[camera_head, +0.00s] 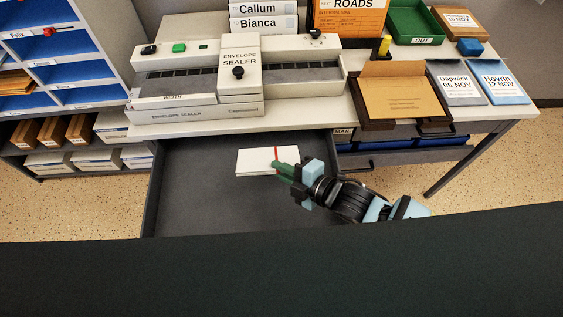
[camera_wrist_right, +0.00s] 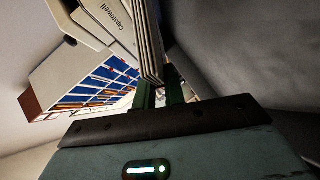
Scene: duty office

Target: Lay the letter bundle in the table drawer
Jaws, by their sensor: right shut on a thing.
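The letter bundle (camera_head: 255,161) is a flat white stack with a red band, over the open drawer. My right gripper (camera_head: 284,170) has green fingertips shut on the bundle's right end. In the right wrist view the bundle (camera_wrist_right: 149,42) shows edge-on as several pale layers, rising from between the green fingers (camera_wrist_right: 160,94). The table drawer (camera_head: 190,200) is pulled out, dark grey, and its visible floor is bare. Whether the bundle touches the drawer floor I cannot tell. My left gripper is not in view.
The envelope sealer (camera_head: 190,112) stands on the table (camera_head: 320,117) behind the drawer. A brown tray with a cardboard folder (camera_head: 400,97) is to the right. Blue-lined pigeonholes (camera_head: 75,55) stand at the left. A dark surface (camera_head: 280,265) crosses the front and hides the drawer's near part.

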